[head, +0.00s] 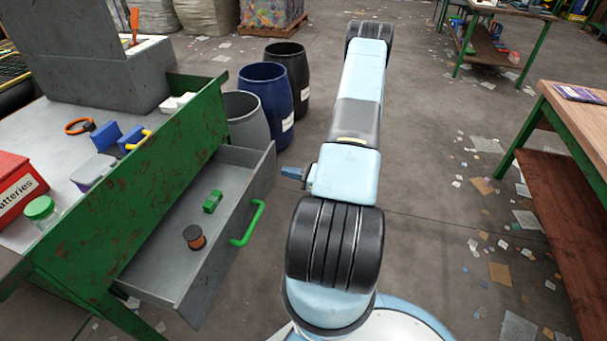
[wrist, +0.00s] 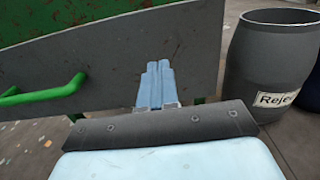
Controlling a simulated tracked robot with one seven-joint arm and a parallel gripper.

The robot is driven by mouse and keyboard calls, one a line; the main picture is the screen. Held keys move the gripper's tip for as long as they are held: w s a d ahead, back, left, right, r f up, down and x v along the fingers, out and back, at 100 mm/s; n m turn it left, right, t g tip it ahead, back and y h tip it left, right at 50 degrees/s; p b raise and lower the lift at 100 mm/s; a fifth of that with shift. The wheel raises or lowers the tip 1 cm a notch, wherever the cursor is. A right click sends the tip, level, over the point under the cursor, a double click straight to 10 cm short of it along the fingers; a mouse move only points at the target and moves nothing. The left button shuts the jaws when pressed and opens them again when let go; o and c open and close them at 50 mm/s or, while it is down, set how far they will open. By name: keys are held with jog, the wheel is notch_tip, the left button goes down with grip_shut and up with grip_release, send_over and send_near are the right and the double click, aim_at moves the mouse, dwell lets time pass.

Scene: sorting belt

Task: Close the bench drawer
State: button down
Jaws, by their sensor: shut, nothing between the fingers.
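The bench drawer (head: 168,250) is grey and stands pulled out of the green bench (head: 180,150), on the left in the head view. Its green handle (head: 252,225) is on the front panel. A green item (head: 212,201) and a dark brown spool-like item (head: 194,237) lie in the drawer. My gripper (head: 284,172) is shut and empty, to the right of the drawer's far front corner in the head view. In the wrist view, my shut fingers (wrist: 158,72) point at the grey drawer front (wrist: 115,62), with the handle (wrist: 45,90) to their left. I cannot tell whether they touch it.
A grey barrel (head: 245,118), a blue barrel (head: 268,95) and a black barrel (head: 290,68) stand beyond the drawer. A red batteries box (head: 18,188) and a jar (head: 42,212) are on the bench top. Another bench (head: 575,115) is at the right. The floor between has scattered scraps.

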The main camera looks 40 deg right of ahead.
aim_at(267, 168)
jog(key=shift+x, duration=2.6)
